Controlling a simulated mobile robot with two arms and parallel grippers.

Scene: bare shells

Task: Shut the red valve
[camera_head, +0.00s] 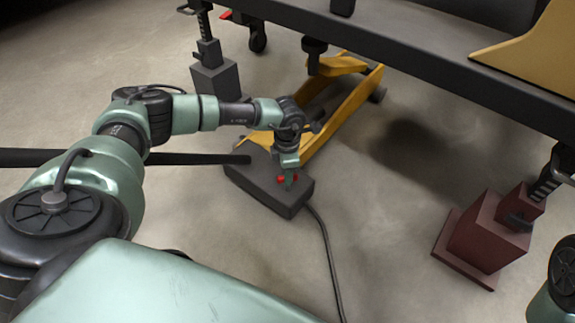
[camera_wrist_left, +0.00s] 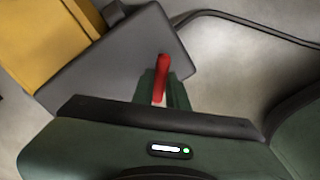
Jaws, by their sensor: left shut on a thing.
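The red valve (camera_head: 281,180) is a small red handle on top of a dark grey box on the floor, near the middle of the head view. In the left wrist view the red handle (camera_wrist_left: 162,65) stands out between the green fingers. My left gripper (camera_head: 289,178) reaches down over the box (camera_head: 250,184) and is shut on the red handle. The fingers hide part of the handle, and its base is not clear to see. The box also shows in the left wrist view (camera_wrist_left: 105,65). My right gripper is not in view.
A dark hose (camera_head: 326,250) runs from the box across the floor. A yellow jack frame (camera_head: 345,110) lies right behind the box. A dark beam (camera_head: 420,55) crosses above. A grey stand (camera_head: 215,80) and a dark red stand (camera_head: 485,235) flank it. Floor in front is clear.

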